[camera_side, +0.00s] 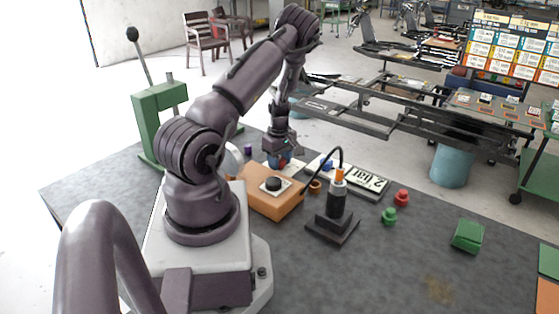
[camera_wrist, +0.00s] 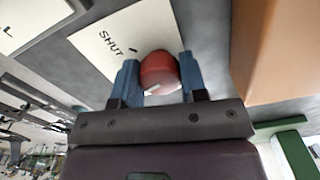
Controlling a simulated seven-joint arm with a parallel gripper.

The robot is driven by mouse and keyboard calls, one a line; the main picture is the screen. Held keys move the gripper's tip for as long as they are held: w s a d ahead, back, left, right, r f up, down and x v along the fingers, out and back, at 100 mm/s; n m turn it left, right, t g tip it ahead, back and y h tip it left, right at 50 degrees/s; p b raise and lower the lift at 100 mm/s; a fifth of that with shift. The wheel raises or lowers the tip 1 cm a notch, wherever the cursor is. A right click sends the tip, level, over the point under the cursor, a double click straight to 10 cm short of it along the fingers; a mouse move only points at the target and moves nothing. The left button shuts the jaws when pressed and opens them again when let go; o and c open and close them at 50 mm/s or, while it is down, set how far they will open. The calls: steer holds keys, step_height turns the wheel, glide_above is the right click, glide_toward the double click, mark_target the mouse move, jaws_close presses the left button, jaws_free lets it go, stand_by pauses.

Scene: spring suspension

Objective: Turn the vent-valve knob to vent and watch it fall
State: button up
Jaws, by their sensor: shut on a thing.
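The vent-valve knob (camera_wrist: 158,72) is round and red with a pale mark on its face. In the wrist view it sits between the two blue fingers of my gripper (camera_wrist: 157,80), which is shut on it. A white card (camera_wrist: 118,42) reading "SHUT" lies beside the knob. In the side view my gripper (camera_side: 280,161) points down behind an orange box, and only a bit of red shows at the fingers. A black cylinder with an orange top (camera_side: 337,198) stands upright on a square black base, with a black hose arching from it.
The orange box (camera_side: 262,203) carries a black knob (camera_side: 274,184). A plate reading "2 bar" (camera_side: 366,182), a red piece (camera_side: 401,197), a green piece (camera_side: 389,216) and a green block (camera_side: 467,236) lie to the right. A green lever stand (camera_side: 147,127) is at the left.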

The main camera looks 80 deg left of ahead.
steer(key=shift+n, duration=2.2)
steer(key=o, duration=0.9)
step_height(320, 180, up, 13)
steer(key=shift+r, duration=0.1)
